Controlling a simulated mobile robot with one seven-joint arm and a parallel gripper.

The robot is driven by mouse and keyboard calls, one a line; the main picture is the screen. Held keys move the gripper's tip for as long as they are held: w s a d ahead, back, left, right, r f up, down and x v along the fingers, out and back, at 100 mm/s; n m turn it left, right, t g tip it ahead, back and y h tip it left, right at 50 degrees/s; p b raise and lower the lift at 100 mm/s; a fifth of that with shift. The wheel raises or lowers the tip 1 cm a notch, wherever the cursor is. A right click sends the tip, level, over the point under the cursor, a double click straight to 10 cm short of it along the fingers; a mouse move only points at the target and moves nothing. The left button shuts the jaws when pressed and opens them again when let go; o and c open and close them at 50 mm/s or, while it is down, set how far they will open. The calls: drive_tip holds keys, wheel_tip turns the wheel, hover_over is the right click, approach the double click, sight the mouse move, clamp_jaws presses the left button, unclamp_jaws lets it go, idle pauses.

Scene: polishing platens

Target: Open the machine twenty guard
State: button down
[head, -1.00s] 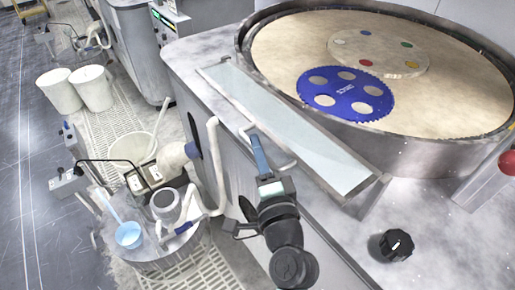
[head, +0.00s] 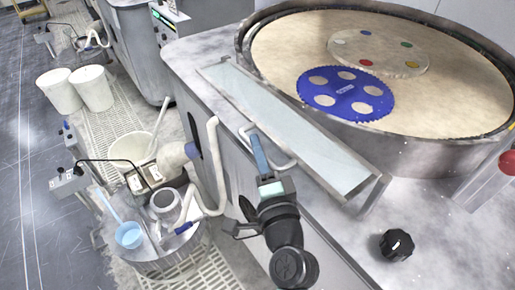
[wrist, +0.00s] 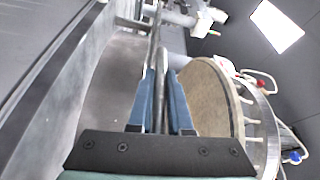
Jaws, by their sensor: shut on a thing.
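The guard (head: 290,122) is a long, clear, metal-framed panel along the near side of the large round polishing platen (head: 425,160). It looks tilted, with its right end standing off the machine's top on a bar. A bent metal handle (head: 284,163) sticks out from its near edge. My gripper (head: 258,150) is at this handle, its blue fingers shut on it. In the wrist view, the two blue fingers (wrist: 161,92) close on a thin bar (wrist: 158,80) between them. The handle's gripped part is mostly hidden in the head view.
A blue toothed disc (head: 345,88) and a pale disc with coloured spots (head: 385,52) lie on the platen. A black knob (head: 397,245) and a red button (head: 508,162) are at right. A drum (head: 165,262) with a jug and blue bowl stands at lower left, near my arm.

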idle(0.4)
drive_tip(key=shift+w+d+r+p, duration=0.15)
drive_tip(key=shift+r+p, duration=0.8)
drive_tip(key=shift+r, duration=0.6)
drive_tip(key=shift+f, duration=0.1)
drive_tip(key=c, duration=0.8)
unclamp_jaws()
drive_tip(key=shift+c, duration=0.2)
drive_tip(key=shift+s+d+f, duration=0.1)
drive_tip(key=shift+s, duration=0.25)
drive_tip(key=b+v, duration=0.4)
drive_tip(key=v, duration=0.8)
